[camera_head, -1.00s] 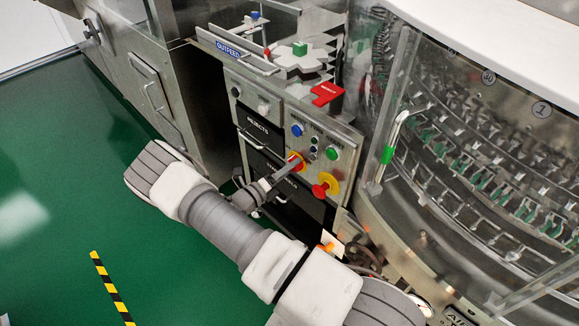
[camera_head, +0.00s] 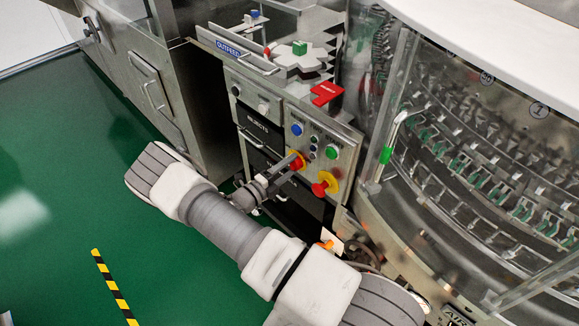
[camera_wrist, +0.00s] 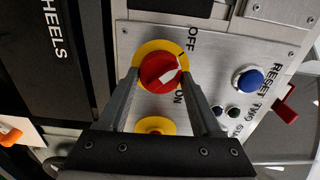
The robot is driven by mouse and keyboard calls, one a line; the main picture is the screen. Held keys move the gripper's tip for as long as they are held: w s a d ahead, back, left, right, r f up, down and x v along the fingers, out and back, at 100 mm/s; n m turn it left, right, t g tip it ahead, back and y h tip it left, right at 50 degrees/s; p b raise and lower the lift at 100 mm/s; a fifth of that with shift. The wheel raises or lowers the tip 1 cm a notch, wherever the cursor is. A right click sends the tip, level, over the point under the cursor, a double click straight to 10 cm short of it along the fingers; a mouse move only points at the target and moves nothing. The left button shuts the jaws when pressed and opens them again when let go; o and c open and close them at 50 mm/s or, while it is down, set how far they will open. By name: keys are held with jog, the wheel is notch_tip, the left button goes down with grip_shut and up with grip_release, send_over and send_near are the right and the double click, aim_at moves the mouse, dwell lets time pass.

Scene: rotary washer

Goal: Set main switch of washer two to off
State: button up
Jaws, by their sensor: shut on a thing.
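The main switch (camera_wrist: 160,72) is a red rotary knob with a white mark on a yellow round plate. It also shows in the head view (camera_head: 296,162), partly covered by my gripper. "OFF" is printed at its upper right and "ON" at its lower right in the wrist view. The white mark faces the right side, between the two words; its exact setting is hard to tell. My gripper (camera_wrist: 159,74) has one finger on each side of the knob and is shut on it. In the head view my gripper (camera_head: 291,163) reaches the panel from the lower left.
A red button on a yellow plate (camera_head: 325,184) sits close to the switch. Blue (camera_head: 297,129) and green (camera_head: 332,152) buttons are above. The black rejects drawer (camera_head: 259,127) is at left. A clear curved guard (camera_head: 401,95) stands at right. Green floor is open at left.

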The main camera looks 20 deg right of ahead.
jog(key=o, duration=1.4)
jog(key=shift+c, duration=0.2)
jog(key=shift+a, duration=0.15)
jog(key=p+v, duration=0.1)
jog(key=v, duration=1.6)
jog(key=shift+s, duration=0.1)
